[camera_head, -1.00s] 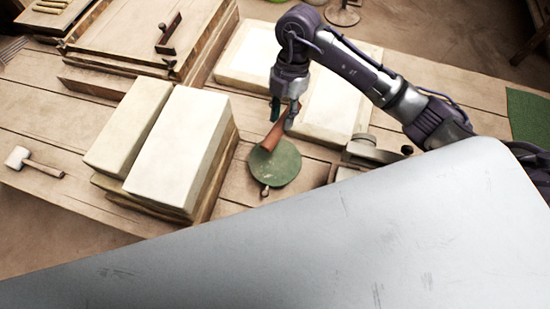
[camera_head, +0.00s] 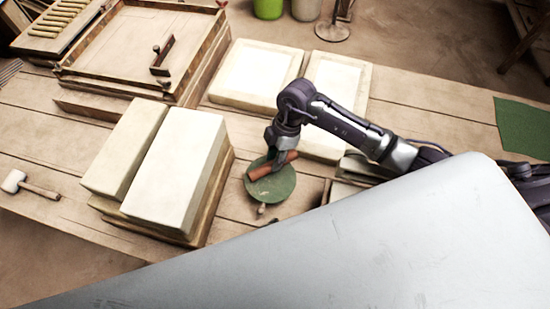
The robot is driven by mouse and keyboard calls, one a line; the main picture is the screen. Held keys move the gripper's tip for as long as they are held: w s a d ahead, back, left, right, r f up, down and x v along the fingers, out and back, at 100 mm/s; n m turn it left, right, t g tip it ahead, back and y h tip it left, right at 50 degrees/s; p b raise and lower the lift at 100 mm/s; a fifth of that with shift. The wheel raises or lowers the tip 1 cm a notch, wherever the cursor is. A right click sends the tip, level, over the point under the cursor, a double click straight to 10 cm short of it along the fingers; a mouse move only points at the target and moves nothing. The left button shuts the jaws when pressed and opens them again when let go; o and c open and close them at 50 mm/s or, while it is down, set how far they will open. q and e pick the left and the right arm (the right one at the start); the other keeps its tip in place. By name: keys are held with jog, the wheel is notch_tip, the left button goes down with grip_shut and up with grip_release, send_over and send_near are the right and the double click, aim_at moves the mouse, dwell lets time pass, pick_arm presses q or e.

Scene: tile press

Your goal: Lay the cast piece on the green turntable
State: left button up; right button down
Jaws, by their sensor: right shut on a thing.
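The cast piece (camera_head: 262,172) is a reddish-brown bar. It lies across the upper part of the green turntable (camera_head: 275,190), a round disc with a small knob at its front. Whether the piece touches the disc I cannot tell. My right gripper (camera_head: 278,160) comes down from above and is shut on the piece near its right part. The fingertips are partly hidden by the piece and the wrist. My left gripper is not in view.
Two tall cream blocks (camera_head: 176,165) on boards stand left of the turntable. Flat cream slabs (camera_head: 258,76) lie behind it. A wooden tray (camera_head: 140,45) is at the back left, a mallet (camera_head: 38,190) at the far left and a green mat (camera_head: 522,125) at the right. My large pale body panel covers the front.

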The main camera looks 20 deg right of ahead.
jog(key=shift+f, duration=0.7)
jog(key=c, duration=0.9)
grip_release()
jog(key=b+v, duration=0.1)
jog(key=v, duration=1.1)
